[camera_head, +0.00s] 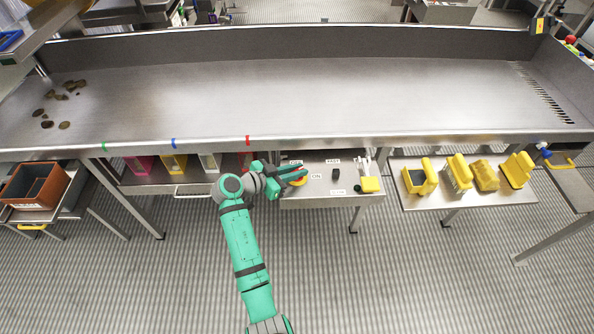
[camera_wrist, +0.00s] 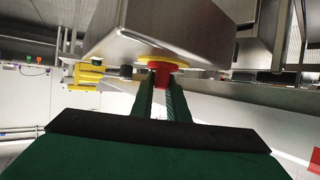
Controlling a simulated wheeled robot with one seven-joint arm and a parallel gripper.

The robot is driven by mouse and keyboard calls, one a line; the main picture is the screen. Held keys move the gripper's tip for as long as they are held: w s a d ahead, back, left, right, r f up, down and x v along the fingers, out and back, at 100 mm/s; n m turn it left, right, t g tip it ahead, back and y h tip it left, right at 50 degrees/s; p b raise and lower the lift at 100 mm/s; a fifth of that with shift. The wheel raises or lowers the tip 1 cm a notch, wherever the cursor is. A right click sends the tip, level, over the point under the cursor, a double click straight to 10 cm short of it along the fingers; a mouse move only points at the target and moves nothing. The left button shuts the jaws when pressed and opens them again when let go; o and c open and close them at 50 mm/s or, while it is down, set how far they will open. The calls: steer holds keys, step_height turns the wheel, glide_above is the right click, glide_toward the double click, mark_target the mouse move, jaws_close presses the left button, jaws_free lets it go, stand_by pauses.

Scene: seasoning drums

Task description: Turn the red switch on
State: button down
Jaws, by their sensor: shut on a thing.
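The red switch (camera_wrist: 161,72) sits on a yellow round base (camera_wrist: 164,58) on the face of a steel control box (camera_wrist: 185,32) in the wrist view. My gripper (camera_wrist: 161,84) is shut on the red switch, with one dark green finger on each side of it. In the head view my gripper (camera_head: 296,177) is at the left part of the control panel (camera_head: 338,189), beside the "ON" label (camera_head: 316,176). My gripper hides most of the switch there, so its exact angle is hard to tell.
A black knob (camera_head: 336,174) and a yellow block (camera_head: 370,184) are right of the switch.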

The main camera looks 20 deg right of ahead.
steer(key=m+g, duration=0.4)
steer(key=g, duration=0.1)
steer(key=shift+m+g, duration=1.2)
steer(key=shift+s+f+g, duration=0.1)
steer(key=shift+f+g, duration=0.05)
steer(key=shift+g, duration=0.15)
steer(key=c, duration=1.7)
jaws_free()
steer(key=shift+a, duration=0.1)
steer(key=shift+w+a+r, duration=0.2)
steer(key=shift+r, duration=0.05)
steer(key=v, duration=1)
